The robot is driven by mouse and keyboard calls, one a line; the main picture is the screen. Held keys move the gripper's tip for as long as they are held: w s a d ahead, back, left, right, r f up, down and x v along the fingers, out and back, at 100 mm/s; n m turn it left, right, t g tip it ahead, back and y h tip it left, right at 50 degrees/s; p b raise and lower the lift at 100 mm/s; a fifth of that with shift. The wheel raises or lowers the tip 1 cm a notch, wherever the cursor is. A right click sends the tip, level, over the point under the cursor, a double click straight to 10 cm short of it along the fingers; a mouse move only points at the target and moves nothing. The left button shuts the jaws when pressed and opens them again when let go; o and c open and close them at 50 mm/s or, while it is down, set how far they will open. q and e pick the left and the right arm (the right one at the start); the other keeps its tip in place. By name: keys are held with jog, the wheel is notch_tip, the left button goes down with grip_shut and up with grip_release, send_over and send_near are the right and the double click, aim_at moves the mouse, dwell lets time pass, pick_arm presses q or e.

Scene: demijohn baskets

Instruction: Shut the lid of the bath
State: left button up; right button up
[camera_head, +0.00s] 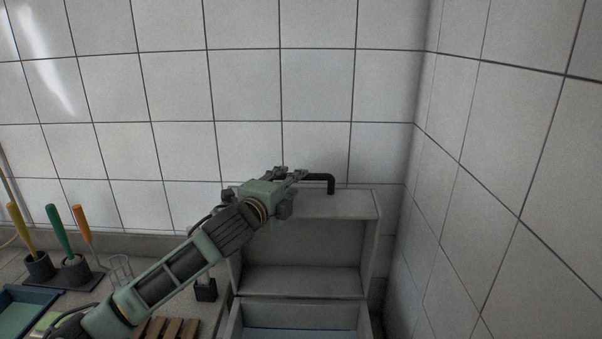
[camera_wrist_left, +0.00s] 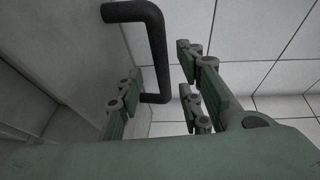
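The bath (camera_head: 237,318) is a grey box at the lower middle right of the head view, with a bluish surface inside. Its grey lid (camera_head: 335,206) stands open and upright behind it. A black bent handle (camera_head: 330,183) sits at the lid's top edge and also shows in the left wrist view (camera_wrist_left: 157,50). My left gripper (camera_head: 293,174) is at the lid's top, beside the handle. In the left wrist view its fingers (camera_wrist_left: 160,90) are apart, with the handle's bar showing between them; I cannot tell whether they touch it. My right gripper is out of view.
Left of the bath, a counter holds a black stand (camera_head: 74,282) with yellow, green and orange handled tools, a wire holder (camera_head: 120,268), a blue tray (camera_head: 22,300) and a wooden slatted rack (camera_head: 165,329). Tiled walls close in behind and at the right.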

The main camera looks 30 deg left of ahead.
pick_arm(q)
jog(key=w, duration=0.1)
jog(key=w+p, duration=0.1)
jog(key=w, duration=0.1)
jog(key=shift+a+r, duration=0.2)
jog(key=shift+a, duration=0.05)
jog(key=shift+w+a+f+p, duration=0.1)
jog(key=shift+w+f+p, duration=0.1)
jog(key=shift+w, duration=0.3)
jog(key=shift+w+a+f+p, duration=0.1)
jog(key=shift+w+f+p, duration=0.1)
jog(key=shift+w, duration=0.35)
jog(key=c, duration=0.7)
grip_shut()
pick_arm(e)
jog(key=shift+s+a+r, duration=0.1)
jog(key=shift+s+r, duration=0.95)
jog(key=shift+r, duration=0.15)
pick_arm(q)
jog(key=shift+f, duration=0.1)
